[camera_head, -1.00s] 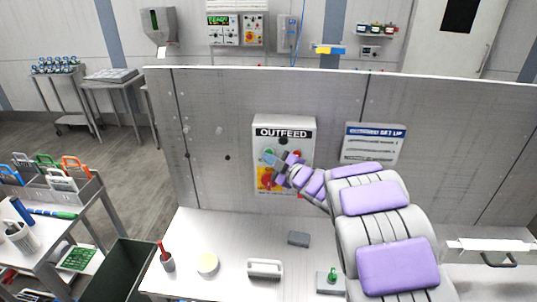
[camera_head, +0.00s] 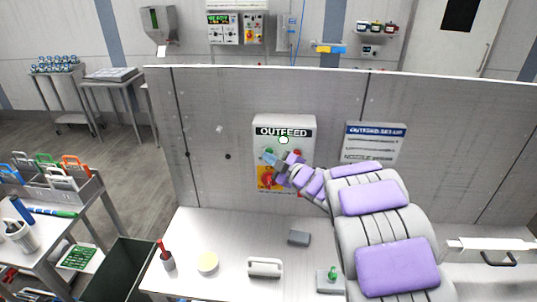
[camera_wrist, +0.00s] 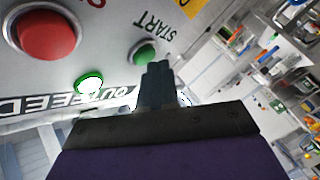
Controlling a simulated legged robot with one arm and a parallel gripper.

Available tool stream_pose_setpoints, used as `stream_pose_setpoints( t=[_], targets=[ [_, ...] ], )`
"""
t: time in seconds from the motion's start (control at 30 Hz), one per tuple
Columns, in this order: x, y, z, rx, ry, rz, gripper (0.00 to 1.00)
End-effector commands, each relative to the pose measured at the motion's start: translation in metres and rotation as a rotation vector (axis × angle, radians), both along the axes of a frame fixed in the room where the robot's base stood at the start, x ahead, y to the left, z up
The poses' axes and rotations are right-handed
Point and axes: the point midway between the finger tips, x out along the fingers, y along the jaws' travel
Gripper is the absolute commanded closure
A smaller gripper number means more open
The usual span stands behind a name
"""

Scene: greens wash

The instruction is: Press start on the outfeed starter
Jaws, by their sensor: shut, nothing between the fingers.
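The outfeed starter (camera_head: 259,141) is a pale box on the upright steel panel, labelled OUTFEED. Its green start button (camera_wrist: 145,54), marked START, also shows in the head view (camera_head: 269,152). A lamp (camera_head: 284,140) on the box glows whitish green, and it glows in the wrist view (camera_wrist: 89,82). A red button (camera_wrist: 46,34) sits beside them. My gripper (camera_wrist: 158,68) is shut and empty, its tips close to the start button. I cannot tell the exact gap.
A blue-headed sign (camera_head: 375,130) hangs right of the starter. A dark bin (camera_head: 118,275) stands at left.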

Motion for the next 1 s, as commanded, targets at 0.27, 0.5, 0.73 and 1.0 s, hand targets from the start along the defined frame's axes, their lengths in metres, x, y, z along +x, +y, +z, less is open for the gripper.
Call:
stream_pose_setpoints(
  t=[0.27, 0.5, 0.73, 1.0],
  targets=[
    [-0.009, -0.001, 0.0, 0.0, 0.0, 0.0, 1.0],
    [-0.009, -0.001, 0.0, 0.0, 0.001, 0.001, 1.0],
    [-0.024, 0.0, -0.001, -0.001, 0.001, 0.001, 1.0],
    [-0.048, 0.001, -0.002, 0.0, 0.002, 0.001, 1.0]
  ],
)
